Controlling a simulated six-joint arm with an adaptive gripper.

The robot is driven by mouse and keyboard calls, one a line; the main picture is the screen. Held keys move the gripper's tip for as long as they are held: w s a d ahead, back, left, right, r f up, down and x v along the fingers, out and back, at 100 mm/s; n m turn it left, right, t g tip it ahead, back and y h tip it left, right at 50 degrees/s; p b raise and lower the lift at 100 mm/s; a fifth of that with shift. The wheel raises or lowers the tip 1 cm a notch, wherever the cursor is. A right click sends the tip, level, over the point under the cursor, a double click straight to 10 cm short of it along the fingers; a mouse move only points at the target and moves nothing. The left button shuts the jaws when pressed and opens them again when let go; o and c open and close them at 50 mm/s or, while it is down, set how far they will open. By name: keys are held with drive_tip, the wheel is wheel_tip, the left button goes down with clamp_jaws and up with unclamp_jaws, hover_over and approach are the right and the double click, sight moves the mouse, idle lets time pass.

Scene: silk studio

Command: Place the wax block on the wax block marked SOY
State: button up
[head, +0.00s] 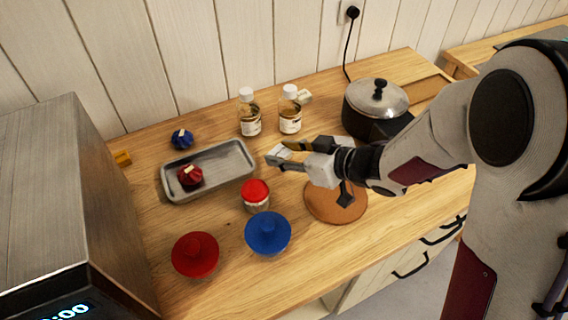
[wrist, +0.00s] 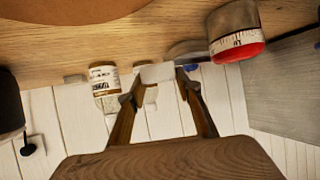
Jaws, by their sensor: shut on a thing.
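My gripper (head: 279,155) is shut on a pale wax block (wrist: 157,73), which sits between the fingertips in the wrist view. In the head view the gripper is above the counter, to the right of the metal tray and in front of the bottles. Another pale block (head: 305,97) lies at the back, beside the right bottle; dark marks show on it, but I cannot read them. A small orange-yellow block (head: 122,158) lies at the far left, with no readable marking.
Two white-capped bottles (head: 249,112) (head: 290,110) stand behind the gripper. A lidded dark pot (head: 375,108) is at the right. The metal tray (head: 238,160) holds a dark red item. A red-lidded jar (head: 256,196), red and blue domed pieces and a round brown board (head: 335,210) are nearer the front.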

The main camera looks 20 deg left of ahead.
sight(285, 174)
drive_tip(key=shift+f, duration=0.15)
drive_tip(key=shift+f, duration=1.9)
drive_tip(key=shift+f, duration=0.15)
drive_tip(key=o, duration=1.1)
drive_tip(key=shift+c, duration=0.2)
drive_tip(key=shift+d+r, duration=0.1)
drive_tip(key=shift+r, duration=0.1)
drive_tip(key=shift+v, duration=5.9)
